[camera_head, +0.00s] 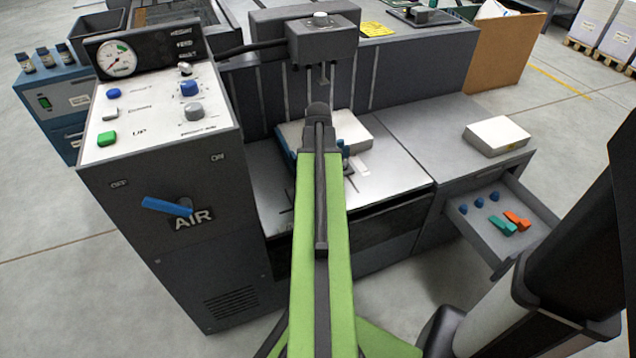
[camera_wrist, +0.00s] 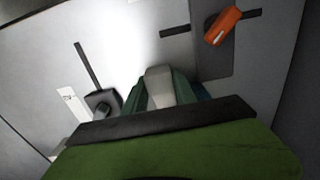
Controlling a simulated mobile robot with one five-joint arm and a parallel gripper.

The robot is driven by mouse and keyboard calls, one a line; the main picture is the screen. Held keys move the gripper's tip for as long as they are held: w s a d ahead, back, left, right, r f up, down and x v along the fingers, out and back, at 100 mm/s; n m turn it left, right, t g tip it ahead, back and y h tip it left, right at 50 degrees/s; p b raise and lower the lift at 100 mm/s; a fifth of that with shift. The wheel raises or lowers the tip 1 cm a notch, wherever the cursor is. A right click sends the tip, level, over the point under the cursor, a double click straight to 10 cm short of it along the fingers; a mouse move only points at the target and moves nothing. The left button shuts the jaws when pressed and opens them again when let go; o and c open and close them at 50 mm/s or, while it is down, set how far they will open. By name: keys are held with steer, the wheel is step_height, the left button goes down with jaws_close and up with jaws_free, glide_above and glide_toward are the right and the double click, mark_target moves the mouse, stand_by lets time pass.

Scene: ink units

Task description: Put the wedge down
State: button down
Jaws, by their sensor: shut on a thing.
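The wedge in my gripper (camera_wrist: 160,88) looks teal (camera_wrist: 183,92). Its edges show on both sides of a pale grey part, and the rest is hidden. My gripper is shut on it above the grey bed of the machine (camera_head: 405,165). In the head view my green arm covers the gripper and the held wedge. An orange wedge-like piece (camera_wrist: 222,26) lies on a dark plate ahead and to the right in the wrist view. I cannot tell whether the held wedge touches the bed.
An open drawer (camera_head: 543,228) at the right holds blue knobs, a teal piece (camera_head: 503,226) and an orange piece (camera_head: 517,219). A white block (camera_head: 497,135) stands on the counter above it. A control cabinet (camera_head: 190,215) stands at the left. Dark slots cross the bed.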

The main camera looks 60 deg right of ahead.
steer(key=shift+f, duration=0.25)
steer(key=c, duration=1)
jaws_free()
steer(key=shift+r, duration=0.1)
steer(key=shift+r, duration=0.1)
step_height(320, 180, up, 12)
steer(key=p, duration=1.2)
steer(key=shift+r, duration=0.1)
